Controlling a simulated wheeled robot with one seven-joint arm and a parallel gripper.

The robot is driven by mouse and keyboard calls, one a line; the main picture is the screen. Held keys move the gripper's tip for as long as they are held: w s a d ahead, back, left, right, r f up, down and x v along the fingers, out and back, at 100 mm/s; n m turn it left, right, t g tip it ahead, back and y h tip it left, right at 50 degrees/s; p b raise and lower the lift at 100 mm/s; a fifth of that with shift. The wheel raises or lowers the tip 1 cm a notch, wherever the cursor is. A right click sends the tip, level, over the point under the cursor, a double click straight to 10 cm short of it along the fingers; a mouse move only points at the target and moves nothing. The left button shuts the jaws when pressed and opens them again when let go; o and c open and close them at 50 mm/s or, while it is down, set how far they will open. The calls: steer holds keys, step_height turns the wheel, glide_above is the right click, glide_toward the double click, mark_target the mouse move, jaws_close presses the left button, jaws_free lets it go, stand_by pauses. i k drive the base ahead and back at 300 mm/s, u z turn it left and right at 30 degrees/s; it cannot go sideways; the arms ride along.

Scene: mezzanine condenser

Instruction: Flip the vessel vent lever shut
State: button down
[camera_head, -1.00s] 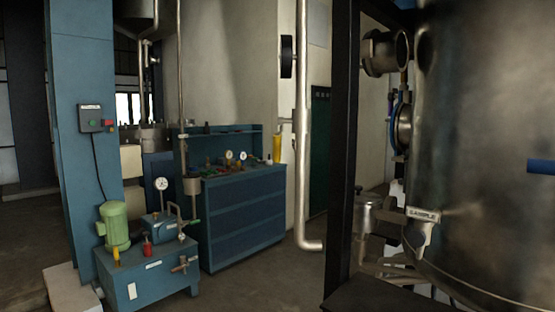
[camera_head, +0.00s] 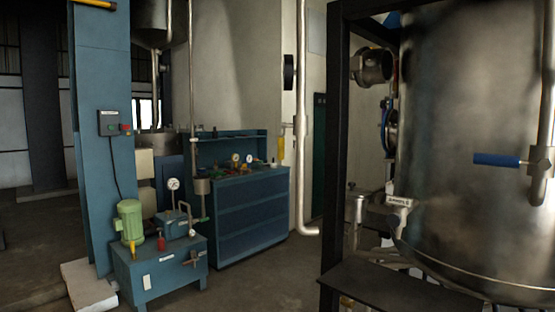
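A large steel vessel (camera_head: 465,95) stands in a black frame at the right. A lever with a blue handle (camera_head: 497,160) sticks out to the left, level, from a steel valve (camera_head: 540,170) on a pipe at the right edge. No label shows beside this lever, so I cannot tell whether it is the vent lever. A second fitting, tagged with a small label (camera_head: 399,202), sits at the vessel's lower left; the label's text is too small to read now. My gripper is not in view.
A black frame post (camera_head: 333,150) and a dark ledge (camera_head: 390,290) stand before the vessel. At the left are a blue pump unit (camera_head: 160,272) with a green motor (camera_head: 130,222), a blue cabinet (camera_head: 248,215) and a blue column (camera_head: 100,150). Floor between is clear.

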mark_target(280, 139)
steer(key=u, duration=0.2)
steer(key=i, duration=1.1)
steer(key=z, duration=0.35)
